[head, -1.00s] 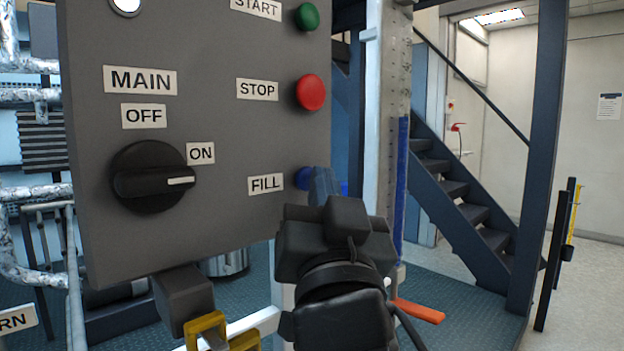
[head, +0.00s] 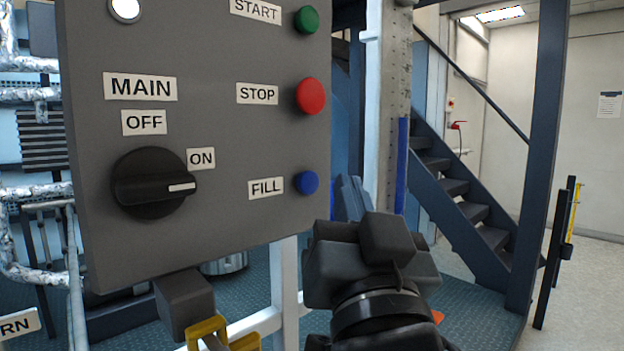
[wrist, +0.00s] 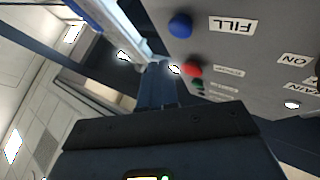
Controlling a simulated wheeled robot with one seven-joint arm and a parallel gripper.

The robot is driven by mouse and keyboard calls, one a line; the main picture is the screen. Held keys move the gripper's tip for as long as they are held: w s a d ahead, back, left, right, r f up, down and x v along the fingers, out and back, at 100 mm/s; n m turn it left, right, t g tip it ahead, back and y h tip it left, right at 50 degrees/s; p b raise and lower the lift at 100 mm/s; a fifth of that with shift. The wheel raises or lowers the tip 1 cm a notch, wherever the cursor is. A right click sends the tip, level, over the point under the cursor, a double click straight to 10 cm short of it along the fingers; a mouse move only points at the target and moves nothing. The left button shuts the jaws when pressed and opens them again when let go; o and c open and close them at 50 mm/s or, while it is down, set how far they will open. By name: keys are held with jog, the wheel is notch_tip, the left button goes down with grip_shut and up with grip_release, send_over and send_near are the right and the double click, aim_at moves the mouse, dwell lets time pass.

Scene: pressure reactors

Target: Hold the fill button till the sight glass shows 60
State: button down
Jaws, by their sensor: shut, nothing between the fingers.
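The blue fill button (head: 306,183) sits beside its FILL label on the grey panel (head: 225,215) and is uncovered. It also shows in the wrist view (wrist: 180,25). My gripper (head: 350,196) is shut and empty, to the right of the button and apart from it. Its blue-grey fingers show in the wrist view (wrist: 157,88). The sight glass (head: 402,165) stands upright behind, with a blue column filling its lower part. Its scale marks are too small to read, and its lower end is hidden behind my arm.
The panel also has a red stop button (head: 310,96), a green start button (head: 306,19) and a black main knob (head: 152,183) turned to ON. A yellow item (head: 207,328) is below the panel. A staircase (head: 455,185) is at the right.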

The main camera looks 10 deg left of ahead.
jog(key=shift+s+d, duration=0.9)
jog(key=shift+d, duration=0.25)
jog(key=s+d+f+n+g+p, duration=0.1)
jog(key=s+d+f, duration=0.3)
jog(key=f, duration=0.4)
jog(key=s+d+f+g+h, duration=0.1)
jog(key=s+d+f+g, duration=0.1)
jog(key=s+d+f, duration=0.45)
jog(key=s+d+f+n+g+p, duration=0.1)
jog(key=d+f, duration=0.2)
jog(key=f, duration=0.6)
jog(key=s+d+f+g+h, duration=0.1)
jog(key=s+d+f, duration=0.1)
jog(key=s, duration=0.6)
jog(key=s+d+f+m+g+h, duration=0.1)
jog(key=s+d+f+h, duration=0.1)
jog(key=s, duration=0.6)
jog(key=s+d+f+m+g+h, duration=0.1)
jog(key=s+d+f+g, duration=0.1)
jog(key=s+d, duration=0.2)
jog(key=s, duration=0.3)
jog(key=shift+s+f+h+p, duration=0.15)
jog(key=shift+s+h+p, duration=0.25)
jog(key=shift+d, duration=0.1)
